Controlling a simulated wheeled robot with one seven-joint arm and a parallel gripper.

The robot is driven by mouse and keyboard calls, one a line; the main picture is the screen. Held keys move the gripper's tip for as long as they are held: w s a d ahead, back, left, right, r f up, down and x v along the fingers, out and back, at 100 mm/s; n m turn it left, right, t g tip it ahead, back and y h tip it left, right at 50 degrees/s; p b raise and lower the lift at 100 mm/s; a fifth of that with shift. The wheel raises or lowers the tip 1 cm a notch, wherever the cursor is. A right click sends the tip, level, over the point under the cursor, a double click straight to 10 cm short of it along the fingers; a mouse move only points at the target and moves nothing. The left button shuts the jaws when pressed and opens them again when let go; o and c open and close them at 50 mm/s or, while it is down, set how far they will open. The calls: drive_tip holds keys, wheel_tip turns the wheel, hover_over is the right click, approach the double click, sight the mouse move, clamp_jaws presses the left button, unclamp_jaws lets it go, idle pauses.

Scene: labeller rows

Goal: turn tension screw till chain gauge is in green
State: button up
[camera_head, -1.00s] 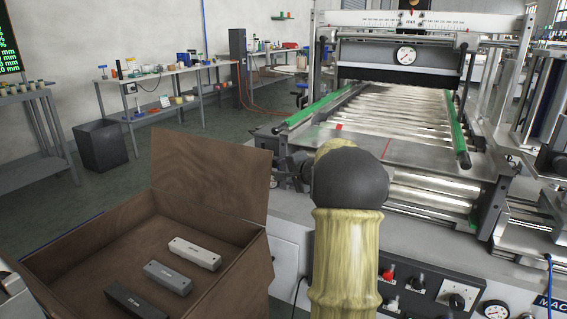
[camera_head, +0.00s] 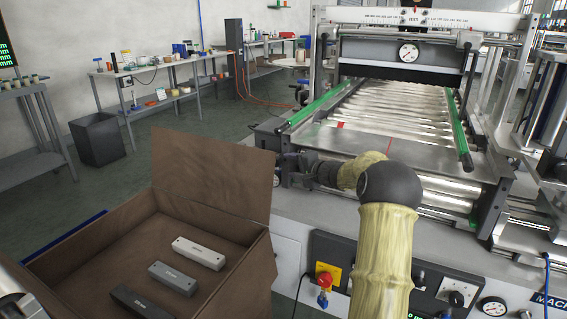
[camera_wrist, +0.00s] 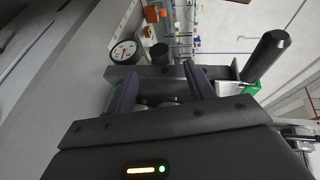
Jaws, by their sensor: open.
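A small round white gauge (camera_wrist: 124,52) shows in the wrist view, left of a short black knob (camera_wrist: 160,53). The gauge has coloured marks on its face, but its needle is too small to read. The knob may be the tension screw; I cannot be sure. My gripper (camera_wrist: 162,80) is open, with its two dark fingers apart and the knob just beyond the gap between them. I see nothing held.
An open brown box (camera_head: 250,252) with several labelled bars stands at the front left. A panel (camera_head: 340,262) with a red knob (camera_head: 324,280) is below my arm. A black handle (camera_wrist: 266,56) with a green base is right of my fingers. A larger dial (camera_head: 407,54) is on the machine's crossbar.

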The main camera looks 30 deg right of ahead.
sight(280, 163)
drive_tip(key=shift+a, duration=0.1)
drive_tip(key=shift+x, duration=3.75)
drive_tip(key=shift+c, duration=0.2)
drive_tip(key=c, duration=0.9)
